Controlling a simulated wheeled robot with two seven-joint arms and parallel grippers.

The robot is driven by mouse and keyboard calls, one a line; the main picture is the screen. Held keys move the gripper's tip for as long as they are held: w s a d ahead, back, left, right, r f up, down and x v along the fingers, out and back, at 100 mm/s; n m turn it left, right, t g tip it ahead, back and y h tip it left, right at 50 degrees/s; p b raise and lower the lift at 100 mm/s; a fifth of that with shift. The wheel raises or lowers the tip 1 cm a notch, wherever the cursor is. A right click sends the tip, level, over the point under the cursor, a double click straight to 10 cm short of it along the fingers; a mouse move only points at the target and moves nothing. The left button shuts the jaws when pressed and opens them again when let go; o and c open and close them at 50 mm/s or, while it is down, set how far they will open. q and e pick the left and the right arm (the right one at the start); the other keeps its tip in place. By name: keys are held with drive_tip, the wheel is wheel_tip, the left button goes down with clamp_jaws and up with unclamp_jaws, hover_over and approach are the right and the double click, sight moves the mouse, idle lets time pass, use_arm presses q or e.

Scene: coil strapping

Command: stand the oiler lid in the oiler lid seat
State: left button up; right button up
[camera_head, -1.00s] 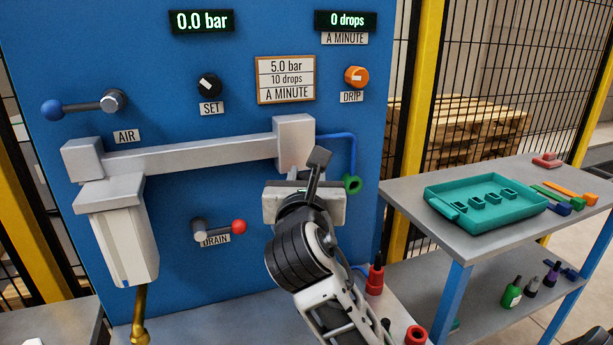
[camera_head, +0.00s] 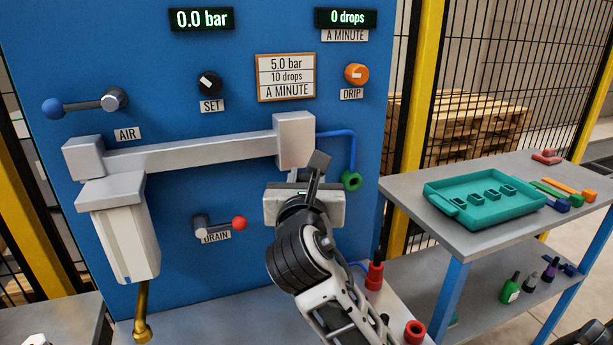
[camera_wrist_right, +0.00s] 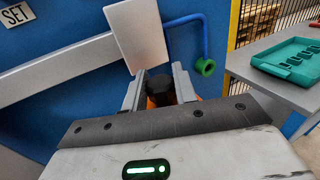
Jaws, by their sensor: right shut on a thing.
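My right gripper (camera_head: 302,178) is just below the block at the right end of the grey rail on the blue panel. In the right wrist view its two fingers (camera_wrist_right: 162,88) are shut on a dark round cap with orange at its sides, which appears to be the oiler lid (camera_wrist_right: 185,87). The head view hides most of the lid behind my wrist. I cannot tell for certain which thing is the oiler lid seat; a red ring-shaped holder (camera_head: 415,332) stands on the bench at the lower right.
The grey rail (camera_head: 190,151) carries a white bowl (camera_head: 124,240) at its left end. A blue tube (camera_head: 352,150) with a green ring (camera_head: 351,181) is close right of my gripper. A red dark-tipped bottle (camera_head: 375,272) stands behind the holder. A teal tray (camera_head: 455,210) lies on the right cart.

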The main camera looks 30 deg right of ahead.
drive_tip(key=shift+f, duration=0.7)
drive_tip(key=o, duration=1.1)
drive_tip(key=shift+o, duration=0.2)
